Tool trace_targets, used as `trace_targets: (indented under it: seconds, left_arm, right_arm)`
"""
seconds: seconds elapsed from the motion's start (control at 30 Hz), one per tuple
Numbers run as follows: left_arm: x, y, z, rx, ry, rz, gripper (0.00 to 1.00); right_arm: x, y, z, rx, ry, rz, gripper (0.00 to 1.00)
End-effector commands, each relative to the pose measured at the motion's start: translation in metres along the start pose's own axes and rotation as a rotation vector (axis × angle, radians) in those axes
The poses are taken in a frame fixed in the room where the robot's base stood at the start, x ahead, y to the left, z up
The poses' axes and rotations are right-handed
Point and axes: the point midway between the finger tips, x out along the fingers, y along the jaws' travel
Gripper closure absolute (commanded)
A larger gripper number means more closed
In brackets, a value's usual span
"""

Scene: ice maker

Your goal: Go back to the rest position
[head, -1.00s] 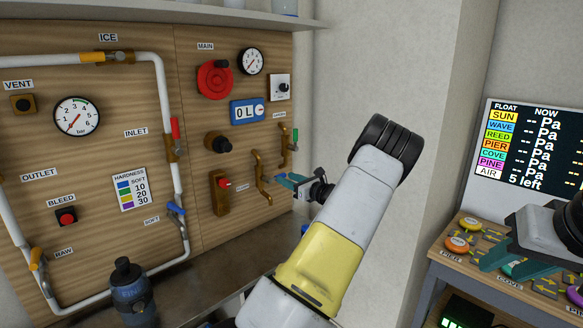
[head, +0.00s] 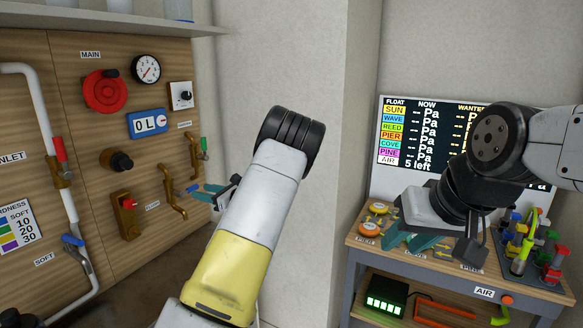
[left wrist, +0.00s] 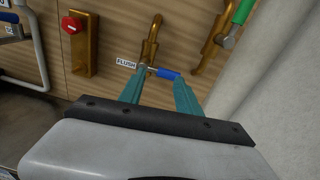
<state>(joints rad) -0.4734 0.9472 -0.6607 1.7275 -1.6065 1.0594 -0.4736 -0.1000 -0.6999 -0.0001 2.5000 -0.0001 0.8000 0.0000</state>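My left gripper (head: 200,192) is in front of the wooden ice panel (head: 110,240), near the brass pipe marked FLUSH. In the left wrist view its two teal fingers (left wrist: 160,84) are apart. The blue flush handle (left wrist: 168,74) shows at the gap between the fingertips; I cannot tell whether they touch it. My left forearm hides part of the scene in the middle of the head view. My right gripper (head: 416,240) is above the bench at the right, pointing down, with its teal fingers apart and nothing seen between them.
The bench (head: 355,250) holds round coloured buttons (head: 370,228) and a rack of coloured valves (head: 535,255). A pressure board (head: 400,190) stands behind it. A red wheel (head: 105,91) and a green-handled valve (left wrist: 240,15) are on the panel. Bare wall lies between panel and bench.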

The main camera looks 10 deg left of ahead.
Motion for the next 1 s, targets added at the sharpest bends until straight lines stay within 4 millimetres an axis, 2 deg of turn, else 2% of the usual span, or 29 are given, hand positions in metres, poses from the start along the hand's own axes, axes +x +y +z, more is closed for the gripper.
trace_targets:
  seconds: [0.07, 0.17, 0.3, 0.37, 0.5, 0.67, 1.0]
  left_arm:
    - [0.002, 0.026, 0.008, -0.101, 0.078, 0.073, 0.6]
    - [-0.004, 0.065, 0.011, -0.27, 0.216, 0.189, 0.6]
    - [-0.032, 0.114, 0.014, -0.523, 0.418, 0.357, 0.6]
    - [-0.047, 0.131, 0.016, -0.627, 0.5, 0.425, 0.6]
    - [-0.092, 0.164, 0.025, -0.861, 0.686, 0.572, 0.6]
    - [-0.15, 0.192, 0.043, -1.114, 0.888, 0.725, 0.6]
    - [-0.28, 0.242, 0.093, -1.575, 1.275, 0.995, 0.6]
  right_arm:
    - [0.0, 0.0, 0.0, 0.0, 0.0, 0.0, 0.64]
    - [0.0, 0.0, 0.0, 0.0, 0.0, 0.0, 0.64]
    - [0.0, 0.0, 0.0, 0.0, 0.0, 0.0, 0.64]
    - [0.0, 0.0, 0.0, 0.0, 0.0, 0.0, 0.64]
    - [0.0, 0.0, 0.0, 0.0, 0.0, 0.0, 0.64]
    - [0.0, 0.0, 0.0, 0.0, 0.0, 0.0, 0.64]
    - [0.0, 0.0, 0.0, 0.0, 0.0, 0.0, 0.64]
